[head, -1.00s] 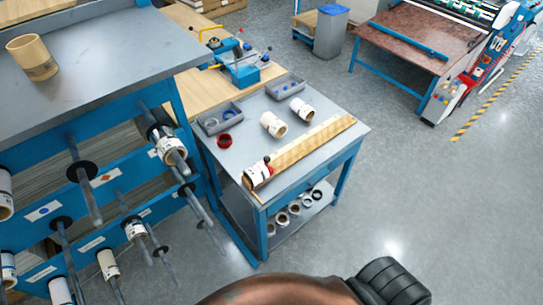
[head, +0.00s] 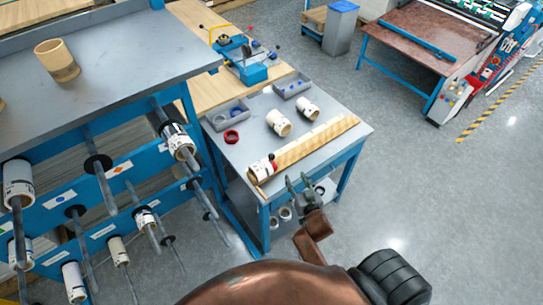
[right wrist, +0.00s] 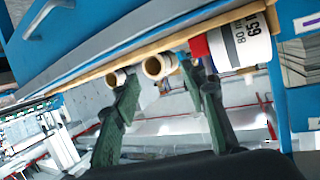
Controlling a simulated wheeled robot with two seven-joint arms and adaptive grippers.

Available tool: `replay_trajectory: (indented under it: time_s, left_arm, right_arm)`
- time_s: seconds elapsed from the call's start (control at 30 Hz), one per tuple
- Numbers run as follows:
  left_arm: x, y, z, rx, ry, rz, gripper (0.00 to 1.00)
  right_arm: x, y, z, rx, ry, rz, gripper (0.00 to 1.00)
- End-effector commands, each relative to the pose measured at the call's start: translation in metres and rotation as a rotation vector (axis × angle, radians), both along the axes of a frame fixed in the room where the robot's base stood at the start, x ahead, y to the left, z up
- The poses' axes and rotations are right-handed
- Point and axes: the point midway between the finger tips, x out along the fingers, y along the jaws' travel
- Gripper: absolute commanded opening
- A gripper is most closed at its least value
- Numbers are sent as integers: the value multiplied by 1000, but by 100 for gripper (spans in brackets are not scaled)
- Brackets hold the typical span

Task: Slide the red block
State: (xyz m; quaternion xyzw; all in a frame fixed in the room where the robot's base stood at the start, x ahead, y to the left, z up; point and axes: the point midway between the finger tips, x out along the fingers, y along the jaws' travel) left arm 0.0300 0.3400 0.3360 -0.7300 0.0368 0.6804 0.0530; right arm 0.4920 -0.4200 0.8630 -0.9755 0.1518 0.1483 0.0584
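The small red block (head: 273,162) sits at the right end of a white roll (head: 260,170) on a wooden measuring board (head: 315,142), along the front of the grey-topped table. In the right wrist view the red block (right wrist: 199,46) shows beside the printed white roll (right wrist: 240,44), partly behind a finger. My right gripper (head: 298,184) is just off the table's front edge, near the block. In the right wrist view the gripper (right wrist: 168,80) has its fingers apart with nothing held. Whether a finger touches the block is unclear. My left gripper is not in view.
Two other rolls (head: 279,122) (head: 307,108), a red ring (head: 231,136) and two grey trays (head: 228,115) (head: 292,83) stand on the table behind the board. A blue rack with rods and rolls (head: 178,140) is close on the left.

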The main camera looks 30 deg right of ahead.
Motion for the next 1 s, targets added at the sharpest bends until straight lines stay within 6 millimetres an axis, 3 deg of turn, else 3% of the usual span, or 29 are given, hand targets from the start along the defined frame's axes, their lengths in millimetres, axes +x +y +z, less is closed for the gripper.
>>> replay_trajectory:
  time_s: [0.3,0.5,1.0]
  left_arm:
    - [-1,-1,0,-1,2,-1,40]
    - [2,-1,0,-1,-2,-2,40]
    - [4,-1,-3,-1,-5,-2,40]
  right_arm:
    - [43,30,30,33,-249,102,40]
    - [57,46,39,52,-327,156,40]
    - [124,39,39,53,-331,160,40]
